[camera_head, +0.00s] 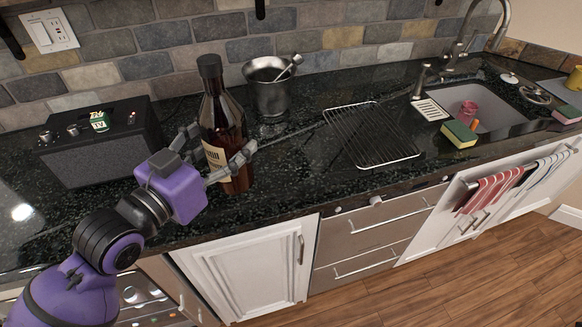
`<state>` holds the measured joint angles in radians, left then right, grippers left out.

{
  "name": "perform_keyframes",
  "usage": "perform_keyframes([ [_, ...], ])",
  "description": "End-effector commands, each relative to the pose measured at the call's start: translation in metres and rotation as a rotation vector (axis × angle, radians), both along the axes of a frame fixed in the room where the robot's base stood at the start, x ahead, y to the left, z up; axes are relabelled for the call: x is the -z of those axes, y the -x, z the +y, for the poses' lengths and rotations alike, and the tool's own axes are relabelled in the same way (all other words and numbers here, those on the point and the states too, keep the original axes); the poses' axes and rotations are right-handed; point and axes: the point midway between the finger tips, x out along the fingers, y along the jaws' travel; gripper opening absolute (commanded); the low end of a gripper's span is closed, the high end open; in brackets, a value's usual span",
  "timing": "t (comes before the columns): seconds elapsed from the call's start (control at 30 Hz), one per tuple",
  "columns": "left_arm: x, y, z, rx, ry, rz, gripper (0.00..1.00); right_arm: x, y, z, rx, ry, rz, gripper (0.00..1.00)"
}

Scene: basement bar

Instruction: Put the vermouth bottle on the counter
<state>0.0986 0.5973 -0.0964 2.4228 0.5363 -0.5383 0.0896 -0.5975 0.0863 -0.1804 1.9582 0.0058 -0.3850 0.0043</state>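The vermouth bottle (224,122) is dark brown with a black cap and a pale label. It stands upright over the black stone counter (300,170), left of the middle of the view. Its base looks to be at the counter top, though I cannot tell for sure whether it touches. My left gripper (220,143) reaches in from the left with one finger on each side of the bottle, close against it. The near finger crosses in front and hides part of the label and lower body. My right gripper is not in view.
A metal bucket (270,90) stands behind the bottle. A wire rack (370,135), sponge (459,134) and sink (495,112) lie to the right. The counter's front edge is near.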

Motion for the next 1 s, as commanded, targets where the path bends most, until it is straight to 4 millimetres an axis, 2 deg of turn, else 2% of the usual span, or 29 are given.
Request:
perform_keyframes([
  [0.03, -0.006, -0.005, -0.004, 0.042, -0.007, -0.008, 0.01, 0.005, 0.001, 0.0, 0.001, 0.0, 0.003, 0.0],
  [0.23, -0.027, -0.011, -0.014, 0.141, 0.0, -0.008, 0.01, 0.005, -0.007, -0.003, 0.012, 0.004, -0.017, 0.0],
  [0.43, -0.031, -0.02, -0.025, 0.169, 0.01, -0.008, 0.01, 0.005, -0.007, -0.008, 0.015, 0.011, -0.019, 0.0],
  [0.83, 0.004, -0.076, -0.088, 0.17, 0.01, -0.01, 0.01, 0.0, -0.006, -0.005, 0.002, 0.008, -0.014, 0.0],
  [0.9, 0.021, -0.082, -0.095, 0.169, 0.01, -0.004, 0.01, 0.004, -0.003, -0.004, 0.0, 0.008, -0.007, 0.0],
  [1.0, 0.037, -0.091, -0.104, 0.169, 0.009, -0.004, 0.01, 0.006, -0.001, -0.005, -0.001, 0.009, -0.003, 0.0],
])
